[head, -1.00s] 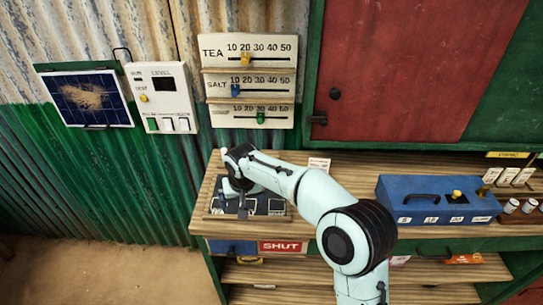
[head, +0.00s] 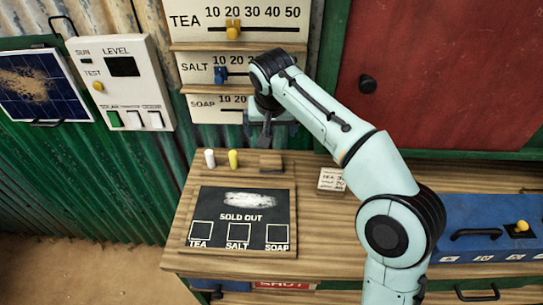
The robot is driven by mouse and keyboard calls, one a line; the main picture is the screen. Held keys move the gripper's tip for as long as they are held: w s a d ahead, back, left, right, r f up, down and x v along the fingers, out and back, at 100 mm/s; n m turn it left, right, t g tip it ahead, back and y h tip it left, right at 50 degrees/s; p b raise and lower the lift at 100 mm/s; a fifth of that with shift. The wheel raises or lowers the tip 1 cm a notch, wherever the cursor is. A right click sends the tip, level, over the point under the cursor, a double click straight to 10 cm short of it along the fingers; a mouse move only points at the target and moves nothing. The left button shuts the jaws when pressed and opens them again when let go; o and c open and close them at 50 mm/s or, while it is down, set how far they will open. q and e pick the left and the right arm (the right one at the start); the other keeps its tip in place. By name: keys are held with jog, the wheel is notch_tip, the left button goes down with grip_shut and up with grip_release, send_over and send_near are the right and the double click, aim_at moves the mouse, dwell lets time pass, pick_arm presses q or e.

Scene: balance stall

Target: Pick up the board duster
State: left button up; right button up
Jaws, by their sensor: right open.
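The board duster (head: 271,168), a small brown block, lies at the back of the wooden counter, right of two chalk sticks. My right gripper (head: 266,142) points down just above and behind it in the picture. It is open, with nothing visible between its fingers. The fingers are small and dark here, and I cannot tell whether they touch the duster. My left gripper is not in view.
A slate (head: 240,208) marked SOLD OUT lies in front on the counter (head: 330,225). White chalk (head: 210,158) and yellow chalk (head: 233,159) stand left of the duster. A price card (head: 331,179) is to its right. The slider boards (head: 190,68) hang behind.

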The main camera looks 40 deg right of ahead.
jog(key=b, duration=0.3)
send_over(271, 161)
jog(key=s+a, duration=0.1)
jog(key=s, duration=0.1)
notch_tip(271, 161, down, 10)
jog(key=shift+a+r, duration=0.1)
jog(key=shift+r, duration=0.15)
jog(key=shift+b+x, duration=0.85)
jog(key=shift+x, duration=2.15)
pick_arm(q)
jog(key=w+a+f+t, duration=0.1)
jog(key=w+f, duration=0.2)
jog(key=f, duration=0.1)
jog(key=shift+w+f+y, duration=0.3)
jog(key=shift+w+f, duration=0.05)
pick_arm(e)
jog(key=shift+w+r, duration=0.1)
jog(key=shift+r, duration=0.1)
jog(key=c, duration=1.1)
